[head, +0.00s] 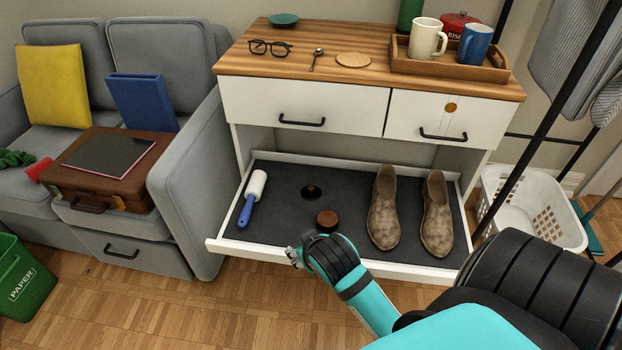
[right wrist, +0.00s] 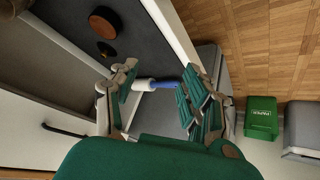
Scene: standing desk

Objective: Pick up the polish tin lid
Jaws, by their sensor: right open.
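My right gripper (head: 293,257) is at the tray's front edge, left of and nearer than the tin. In the right wrist view it (right wrist: 163,92) is open and empty. My left gripper is out of view.
A lint roller (head: 252,198) lies at the tray's left; it shows beyond my fingers in the right wrist view (right wrist: 145,85). Brown shoes (head: 384,210) stand at the right. The tray has a raised white rim (head: 300,255). Drawers and a desktop overhang its back.

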